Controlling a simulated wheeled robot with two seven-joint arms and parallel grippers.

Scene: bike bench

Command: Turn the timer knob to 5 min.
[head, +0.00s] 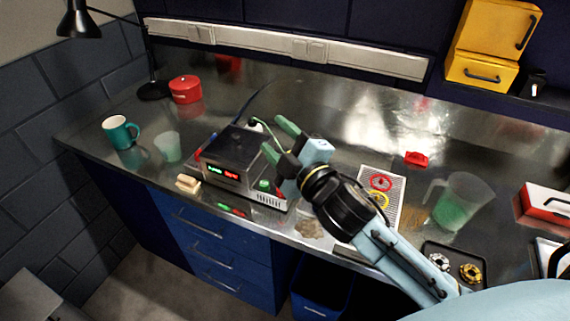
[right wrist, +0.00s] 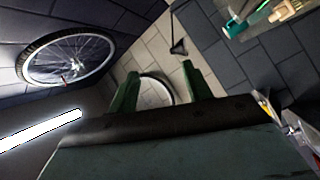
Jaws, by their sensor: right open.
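A grey box-shaped device (head: 240,150) with a dark top stands near the bench's front edge, left of centre. Its front has a lit display (head: 223,172) with green and red digits, too small to read. A green knob (head: 264,184) sits at the right of that front; its setting cannot be read, nor whether it is the timer knob. My right gripper (head: 278,139) is open and empty, above the device's right side, its green fingers pointing left and apart from the knob. The fingers also show in the right wrist view (right wrist: 160,88), with nothing between them. My left gripper is out of view.
A teal mug (head: 121,133), a clear cup (head: 167,146) and a red pot (head: 185,90) stand left of the device. A small beige block (head: 188,184) lies before it. A perforated sheet (head: 393,195), a measuring jug (head: 458,200) and a dark tray (head: 455,262) are right.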

